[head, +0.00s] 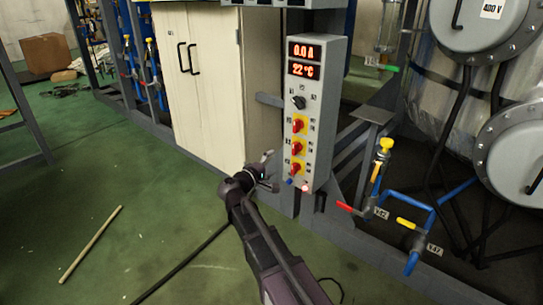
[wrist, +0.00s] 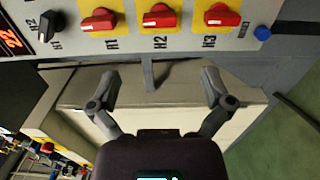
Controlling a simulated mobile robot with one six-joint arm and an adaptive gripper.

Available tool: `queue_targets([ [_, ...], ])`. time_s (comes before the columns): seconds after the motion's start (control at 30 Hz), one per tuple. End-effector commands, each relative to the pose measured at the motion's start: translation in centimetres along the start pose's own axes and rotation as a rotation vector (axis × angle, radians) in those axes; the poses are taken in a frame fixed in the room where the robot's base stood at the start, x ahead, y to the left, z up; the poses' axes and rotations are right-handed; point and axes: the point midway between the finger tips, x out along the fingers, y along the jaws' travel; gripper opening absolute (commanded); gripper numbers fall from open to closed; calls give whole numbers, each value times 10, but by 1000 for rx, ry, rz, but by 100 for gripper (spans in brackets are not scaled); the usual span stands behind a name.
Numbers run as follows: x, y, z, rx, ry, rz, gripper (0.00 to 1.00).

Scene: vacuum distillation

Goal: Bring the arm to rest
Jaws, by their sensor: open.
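My gripper (head: 267,172) is in front of the lower part of the grey control panel (head: 325,100), just left of it in the head view. In the wrist view my gripper (wrist: 160,85) has its two fingers spread wide with nothing between them. The panel's red knobs H1 (wrist: 98,20), H2 (wrist: 159,16) and H3 (wrist: 222,15) on yellow plates lie beyond the fingertips, apart from them. A black knob (wrist: 50,25) and a blue button (wrist: 262,33) flank them. The panel display (head: 304,60) reads 0.0 A and 22 °C.
A cream cabinet (head: 205,90) stands behind my arm. Blue pipes (head: 408,197) with red and yellow valve handles and a large metal vessel (head: 415,85) are at the right. A wooden stick (head: 90,245) lies on the green floor, which is mostly open at the left.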

Motion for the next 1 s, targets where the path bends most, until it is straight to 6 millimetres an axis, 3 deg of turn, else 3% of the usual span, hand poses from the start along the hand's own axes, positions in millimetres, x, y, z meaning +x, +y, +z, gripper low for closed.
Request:
queue_targets([
  [0.27, 10, -4, 28, 40, -51, -91, 100],
  [0.57, 25, -25, 107, 172, -216, -389, 100],
  [0.77, 19, -41, 158, 275, -334, -622, 100],
  [1.0, -6, -52, 206, 400, -461, -902, 100],
])
